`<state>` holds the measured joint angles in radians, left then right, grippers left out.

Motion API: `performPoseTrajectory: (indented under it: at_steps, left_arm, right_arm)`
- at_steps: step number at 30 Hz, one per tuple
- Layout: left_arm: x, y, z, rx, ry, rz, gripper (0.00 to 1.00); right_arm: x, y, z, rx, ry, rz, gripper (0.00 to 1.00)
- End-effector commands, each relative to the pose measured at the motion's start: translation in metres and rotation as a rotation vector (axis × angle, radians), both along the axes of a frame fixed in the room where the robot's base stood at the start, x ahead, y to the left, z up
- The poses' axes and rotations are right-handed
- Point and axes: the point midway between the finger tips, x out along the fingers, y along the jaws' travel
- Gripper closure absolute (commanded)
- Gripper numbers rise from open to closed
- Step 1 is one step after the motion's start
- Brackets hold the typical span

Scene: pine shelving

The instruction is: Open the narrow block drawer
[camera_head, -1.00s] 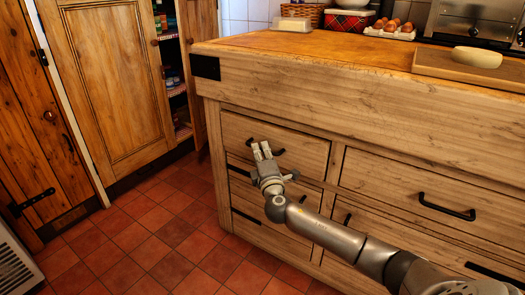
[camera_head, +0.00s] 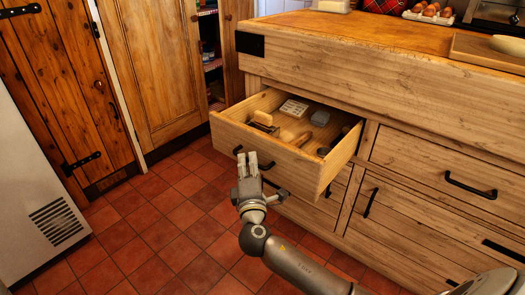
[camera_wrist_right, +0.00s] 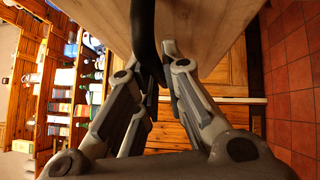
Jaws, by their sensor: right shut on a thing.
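The narrow block drawer (camera_head: 285,165) is the upper left drawer of the wooden block. It stands pulled well out, and its inside shows from above. My right gripper (camera_head: 248,164) is at the drawer front, shut on its black bar handle (camera_head: 237,150). In the right wrist view the dark handle (camera_wrist_right: 144,28) runs between the two fingers of my right gripper (camera_wrist_right: 154,62), against the pale drawer front (camera_wrist_right: 200,35). The gripper covers the middle of the handle in the head view. My left gripper is not in view.
The drawer holds a white box (camera_head: 294,107), a grey item (camera_head: 320,117), a brush-like item (camera_head: 262,119) and other small things. A wide drawer (camera_head: 430,170) beside it is shut. A white appliance (camera_head: 35,170) stands at left. The tiled floor (camera_head: 165,235) before the block is clear.

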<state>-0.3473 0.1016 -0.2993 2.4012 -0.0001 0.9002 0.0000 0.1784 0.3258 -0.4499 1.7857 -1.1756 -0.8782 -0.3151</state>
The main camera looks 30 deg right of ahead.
Motion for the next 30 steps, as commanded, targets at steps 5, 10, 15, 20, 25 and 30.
performPoseTrajectory:
  at_steps: [5, 10, 15, 20, 25, 30]
  left_arm:
    - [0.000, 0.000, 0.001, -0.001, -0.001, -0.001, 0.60]
    - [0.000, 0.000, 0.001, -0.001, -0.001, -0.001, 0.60]
    - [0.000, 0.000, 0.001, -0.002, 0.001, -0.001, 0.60]
    - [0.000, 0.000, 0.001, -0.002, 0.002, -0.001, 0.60]
    - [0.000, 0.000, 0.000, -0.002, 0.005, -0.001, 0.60]
    - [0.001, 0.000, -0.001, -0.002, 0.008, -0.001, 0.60]
  right_arm:
    - [-0.011, 0.027, -0.002, 0.003, 0.003, 0.003, 1.00]
    - [-0.017, 0.040, -0.002, 0.000, 0.004, 0.001, 1.00]
    - [-0.018, 0.044, -0.002, -0.001, 0.004, 0.000, 1.00]
    - [-0.018, 0.044, -0.002, -0.001, 0.004, 0.000, 1.00]
    - [-0.018, 0.044, -0.002, -0.001, 0.004, 0.000, 0.88]
    - [-0.018, 0.044, -0.002, -0.001, 0.003, 0.000, 0.68]
